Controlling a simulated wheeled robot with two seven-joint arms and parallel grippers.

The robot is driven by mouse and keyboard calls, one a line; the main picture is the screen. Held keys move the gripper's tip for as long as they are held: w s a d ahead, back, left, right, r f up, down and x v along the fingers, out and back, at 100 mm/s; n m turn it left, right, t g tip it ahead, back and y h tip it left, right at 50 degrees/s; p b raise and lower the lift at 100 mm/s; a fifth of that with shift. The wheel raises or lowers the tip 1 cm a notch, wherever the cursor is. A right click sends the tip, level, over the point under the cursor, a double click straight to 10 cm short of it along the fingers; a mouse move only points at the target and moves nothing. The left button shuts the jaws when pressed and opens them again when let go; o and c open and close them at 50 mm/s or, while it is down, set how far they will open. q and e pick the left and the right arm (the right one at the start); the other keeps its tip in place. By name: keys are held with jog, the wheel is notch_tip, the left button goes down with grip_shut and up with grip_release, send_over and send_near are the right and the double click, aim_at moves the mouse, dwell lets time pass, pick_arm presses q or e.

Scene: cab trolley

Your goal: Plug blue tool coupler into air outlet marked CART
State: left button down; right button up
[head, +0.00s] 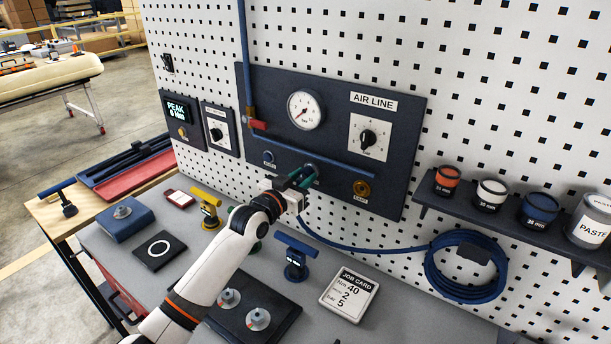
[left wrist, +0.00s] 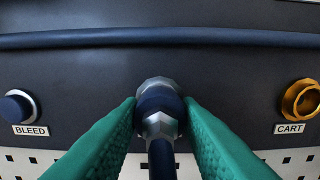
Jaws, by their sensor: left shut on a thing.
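The blue tool coupler (left wrist: 157,100) has a dark blue collar between metal hex parts. My left gripper (head: 303,178) is shut on it, with its green fingers on both sides of it in the left wrist view. The coupler is at the middle position of the air panel (head: 320,140); whether it is seated in an outlet there I cannot tell. The outlet marked CART (left wrist: 300,100) is a brass ring to its right, empty and apart from the coupler. It also shows in the head view (head: 361,188). My right gripper is not in view.
A blue button marked BLEED (left wrist: 18,106) is left of the coupler. A blue pipe (left wrist: 230,38) runs above the outlets. The blue hose (head: 350,248) runs right to a coil (head: 466,265) on the pegboard. Small tools and a job card (head: 349,294) lie on the bench below.

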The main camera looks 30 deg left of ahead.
aim_at(299, 180)
pick_arm(q)
jog(key=shift+s, duration=0.1)
jog(key=shift+s, duration=0.15)
jog(key=shift+s+a+r+p, duration=0.1)
jog(key=shift+s+a+p, duration=0.1)
jog(key=shift+s+p, duration=0.6)
jog(key=shift+s+a+p, duration=0.15)
jog(key=shift+s+p, duration=0.3)
jog(key=shift+s, duration=0.55)
jog(key=shift+s+a+p, duration=0.1)
jog(key=shift+s+p, duration=0.3)
jog(key=shift+s, duration=0.55)
jog(key=s+d+p, duration=0.1)
jog(key=s+d, duration=0.2)
jog(key=d, duration=1)
jog(key=shift+d, duration=0.35)
jog(key=shift+w, duration=0.15)
